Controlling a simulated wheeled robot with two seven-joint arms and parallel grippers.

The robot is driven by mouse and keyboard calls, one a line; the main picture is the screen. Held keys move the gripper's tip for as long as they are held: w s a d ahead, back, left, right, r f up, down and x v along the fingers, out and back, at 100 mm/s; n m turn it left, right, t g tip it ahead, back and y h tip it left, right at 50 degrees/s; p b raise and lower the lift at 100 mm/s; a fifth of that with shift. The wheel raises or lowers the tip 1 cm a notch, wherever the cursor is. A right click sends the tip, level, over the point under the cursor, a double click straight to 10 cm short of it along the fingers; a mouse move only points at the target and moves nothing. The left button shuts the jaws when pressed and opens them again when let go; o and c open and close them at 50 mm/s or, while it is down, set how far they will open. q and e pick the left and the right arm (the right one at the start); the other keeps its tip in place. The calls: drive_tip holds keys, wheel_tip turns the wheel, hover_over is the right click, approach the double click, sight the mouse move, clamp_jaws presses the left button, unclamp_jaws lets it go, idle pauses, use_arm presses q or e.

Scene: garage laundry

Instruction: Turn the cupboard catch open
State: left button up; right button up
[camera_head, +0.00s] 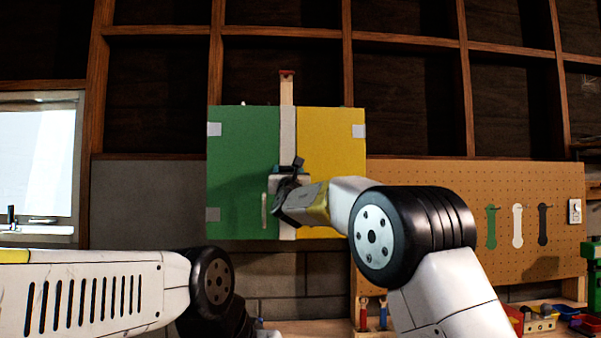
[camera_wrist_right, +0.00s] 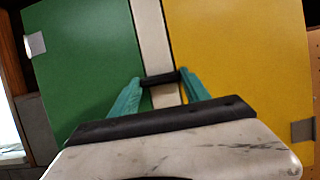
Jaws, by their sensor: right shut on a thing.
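The wall cupboard has a green left door (camera_head: 240,150) and a yellow right door (camera_head: 335,170), with a pale upright strip (camera_head: 288,130) between them. Both doors look closed. In the right wrist view the catch, a short black bar (camera_wrist_right: 160,78), lies across the pale strip (camera_wrist_right: 152,35), roughly level in that picture. The teal fingers of my right gripper (camera_wrist_right: 161,80) are at the bar's two ends, shut on it. In the head view my right gripper (camera_head: 289,186) is in front of the strip and hides most of the catch. My left arm is low at left; its gripper is not seen.
A pale handle (camera_head: 263,211) is on the green door, left of my right gripper. A pegboard (camera_head: 460,200) with hanging tools is at right. Small tools and coloured bins (camera_head: 515,318) are at the lower right. A window (camera_head: 38,155) is at left.

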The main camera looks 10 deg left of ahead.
drive_tip(key=shift+m, duration=0.4)
drive_tip(key=m+h, duration=0.2)
drive_tip(key=m, duration=0.1)
drive_tip(key=m+h, duration=0.2)
drive_tip(key=m, duration=0.1)
drive_tip(key=shift+a, duration=0.2)
drive_tip(key=m+h, duration=0.1)
drive_tip(key=m, duration=0.1)
drive_tip(key=m+h, duration=0.1)
drive_tip(key=m, duration=0.2)
drive_tip(key=shift+s+a+g, duration=0.1)
drive_tip(key=shift+g, duration=0.2)
drive_tip(key=m, duration=0.2)
drive_tip(key=m+g+h, duration=0.1)
drive_tip(key=m, duration=0.1)
drive_tip(key=m+h, duration=0.1)
drive_tip(key=shift+a+r+m, duration=0.1)
drive_tip(key=shift+r+m, duration=0.15)
drive_tip(key=shift+m, duration=0.15)
drive_tip(key=m+g, duration=0.2)
drive_tip(key=m, duration=0.2)
drive_tip(key=shift+m, duration=0.5)
drive_tip(key=shift+g, duration=0.3)
drive_tip(key=o, duration=1.4)
drive_tip(key=shift+r, duration=0.1)
